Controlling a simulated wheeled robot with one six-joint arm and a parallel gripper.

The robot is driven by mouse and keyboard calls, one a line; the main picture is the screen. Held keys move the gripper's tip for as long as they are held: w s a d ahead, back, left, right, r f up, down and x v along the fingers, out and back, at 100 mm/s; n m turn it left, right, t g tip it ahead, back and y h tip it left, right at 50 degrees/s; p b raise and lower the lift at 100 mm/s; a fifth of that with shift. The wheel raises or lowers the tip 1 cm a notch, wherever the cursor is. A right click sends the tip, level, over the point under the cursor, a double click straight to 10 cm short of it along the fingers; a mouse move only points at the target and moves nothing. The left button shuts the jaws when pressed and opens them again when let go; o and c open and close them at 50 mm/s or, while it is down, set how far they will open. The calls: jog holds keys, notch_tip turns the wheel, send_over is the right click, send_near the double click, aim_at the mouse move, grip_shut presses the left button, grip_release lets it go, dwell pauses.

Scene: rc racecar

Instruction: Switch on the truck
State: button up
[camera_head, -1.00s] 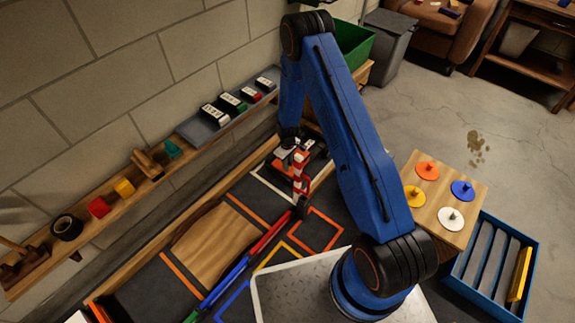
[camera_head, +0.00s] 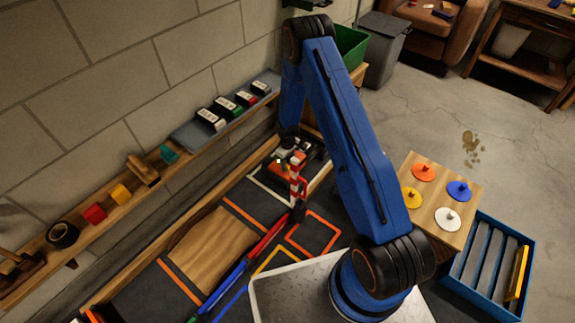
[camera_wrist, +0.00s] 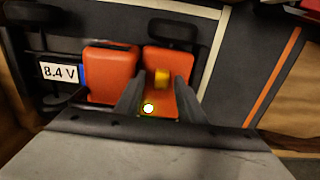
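The truck (camera_head: 285,163) is orange and black and stands inside a white-outlined square on the bench in the head view. My gripper (camera_wrist: 158,84) is down over it. In the wrist view, the truck (camera_wrist: 108,75) shows two orange panels, black wheels and a white "8.4 V" label (camera_wrist: 60,72). A small yellow block, which looks like the switch (camera_wrist: 162,77), sits on the right panel between my fingertips. Orange shows on both sides of it, so the fingers are apart. A small glowing light (camera_wrist: 148,108) shows nearer the palm. Whether the fingertips touch the truck is unclear.
A red-and-white striped post (camera_head: 298,178) stands close to the truck. A wall shelf (camera_head: 115,205) with labelled blocks runs along the left. A wooden board with coloured discs (camera_head: 432,232) and a blue crate (camera_head: 528,270) are at right.

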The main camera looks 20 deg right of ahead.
aim_at(288, 166)
jog(key=shift+r, duration=0.1)
notch_tip(288, 166, up, 17)
dwell(0.6)
jog(key=shift+r, duration=0.1)
dwell(0.3)
